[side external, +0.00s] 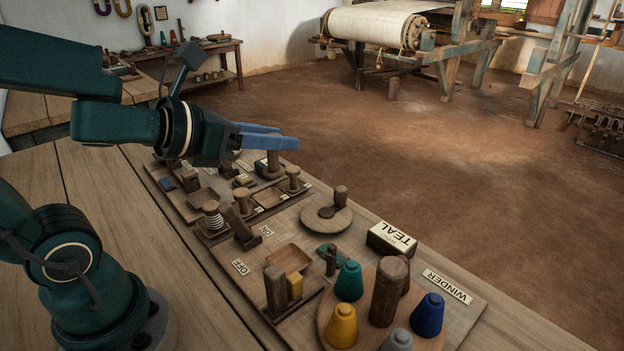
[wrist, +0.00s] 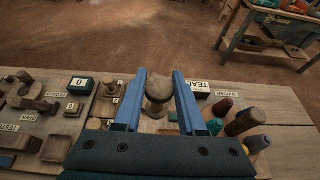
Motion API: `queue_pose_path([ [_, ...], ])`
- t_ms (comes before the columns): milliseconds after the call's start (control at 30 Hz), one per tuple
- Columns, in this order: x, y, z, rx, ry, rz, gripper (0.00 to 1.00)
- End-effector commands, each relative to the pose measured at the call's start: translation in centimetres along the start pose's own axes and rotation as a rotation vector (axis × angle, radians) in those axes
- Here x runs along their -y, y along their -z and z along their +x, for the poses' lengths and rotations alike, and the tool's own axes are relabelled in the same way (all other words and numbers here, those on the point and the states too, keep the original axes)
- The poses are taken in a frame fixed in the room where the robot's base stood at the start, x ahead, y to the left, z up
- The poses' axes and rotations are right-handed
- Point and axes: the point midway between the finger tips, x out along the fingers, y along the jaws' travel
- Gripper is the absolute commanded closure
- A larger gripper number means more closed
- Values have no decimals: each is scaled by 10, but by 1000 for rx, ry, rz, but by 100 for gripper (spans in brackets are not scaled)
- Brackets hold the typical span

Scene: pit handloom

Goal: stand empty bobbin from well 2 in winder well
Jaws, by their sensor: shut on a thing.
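My gripper (side external: 282,140) is raised over the far part of the wooden board, its blue fingers pointing right. It is shut on a bare wooden bobbin (side external: 273,163), which hangs upright below the fingers. In the wrist view the bobbin (wrist: 158,88) is between the two fingers (wrist: 157,105). The side view does not clearly show whether its foot is clear of the board. Other wooden bobbins (side external: 293,178) (side external: 241,198) stand nearby. A WINDER label (side external: 447,286) lies at the board's near right end. I cannot make out which hollow is the winder well.
A round disc with a peg (side external: 325,220) sits mid-board, beside a TEAL block (side external: 391,240). Coloured cones, including a yellow one (side external: 341,325), surround a tall post (side external: 388,292) on a round stand. A white-wound bobbin (side external: 212,216) stands at the left. Air above the board is free.

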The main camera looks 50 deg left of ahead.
Motion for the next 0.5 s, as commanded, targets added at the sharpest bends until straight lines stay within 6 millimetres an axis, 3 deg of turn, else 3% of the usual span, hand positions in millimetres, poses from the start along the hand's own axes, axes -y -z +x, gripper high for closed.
queue_pose_path([
  [500, 18, -21, 5, 4, -14, -7, 100],
])
